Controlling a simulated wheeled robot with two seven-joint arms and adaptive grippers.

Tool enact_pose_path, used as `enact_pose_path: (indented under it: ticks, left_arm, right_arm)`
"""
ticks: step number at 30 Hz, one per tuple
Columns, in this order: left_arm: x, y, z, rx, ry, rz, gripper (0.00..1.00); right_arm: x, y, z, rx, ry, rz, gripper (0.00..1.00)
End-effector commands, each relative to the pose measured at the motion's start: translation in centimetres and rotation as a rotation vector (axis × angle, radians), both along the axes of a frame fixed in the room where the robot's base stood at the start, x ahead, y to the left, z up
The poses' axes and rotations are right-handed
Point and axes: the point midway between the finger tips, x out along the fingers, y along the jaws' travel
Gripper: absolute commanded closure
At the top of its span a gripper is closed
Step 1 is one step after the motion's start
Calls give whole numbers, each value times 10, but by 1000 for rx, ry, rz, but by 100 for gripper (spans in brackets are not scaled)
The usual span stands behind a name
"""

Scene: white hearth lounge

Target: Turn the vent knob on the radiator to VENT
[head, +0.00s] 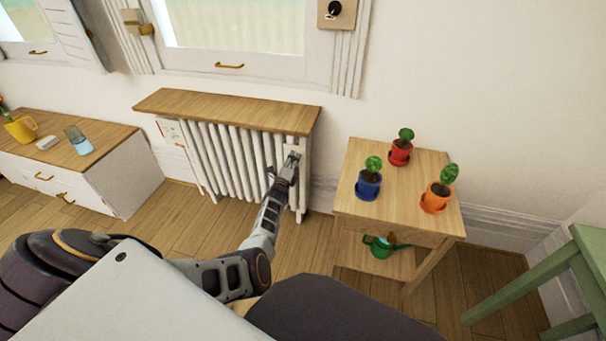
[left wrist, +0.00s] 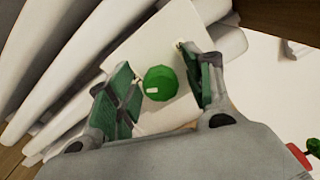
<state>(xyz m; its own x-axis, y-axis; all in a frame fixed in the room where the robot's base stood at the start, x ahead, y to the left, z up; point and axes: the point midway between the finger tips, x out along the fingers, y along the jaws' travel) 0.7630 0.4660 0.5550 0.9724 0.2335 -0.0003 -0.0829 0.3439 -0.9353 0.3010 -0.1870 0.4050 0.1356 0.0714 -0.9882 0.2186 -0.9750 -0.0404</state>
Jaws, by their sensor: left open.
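The white ribbed radiator (head: 232,152) stands against the wall under a wooden shelf. In the left wrist view the vent knob (left wrist: 160,83) is a round green knob with a small pale mark at its lower left edge. It sits on a pale plate (left wrist: 150,45) at the radiator's end. My left gripper (head: 290,160) is at the radiator's right end; in the left wrist view its open fingers (left wrist: 163,88) stand on either side of the knob, with gaps to both sides. Any VENT lettering is not readable. In the head view the knob is hidden by the gripper. My right gripper is not in view.
A wooden side table (head: 423,158) with red, blue and orange potted plants stands right of the radiator. A green watering can (head: 380,246) is on its lower shelf. The wooden shelf (head: 232,108) overhangs the radiator. A green stool (head: 560,270) is at far right.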

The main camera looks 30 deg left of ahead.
Motion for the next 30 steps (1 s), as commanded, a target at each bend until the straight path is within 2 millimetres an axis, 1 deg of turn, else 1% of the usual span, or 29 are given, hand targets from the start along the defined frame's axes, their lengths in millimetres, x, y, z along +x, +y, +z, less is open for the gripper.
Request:
enact_pose_path:
  ticks: [30]
  left_arm:
    - [0, 0, 0, 497, 119, 0, 49]
  right_arm:
    - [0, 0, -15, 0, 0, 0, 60]
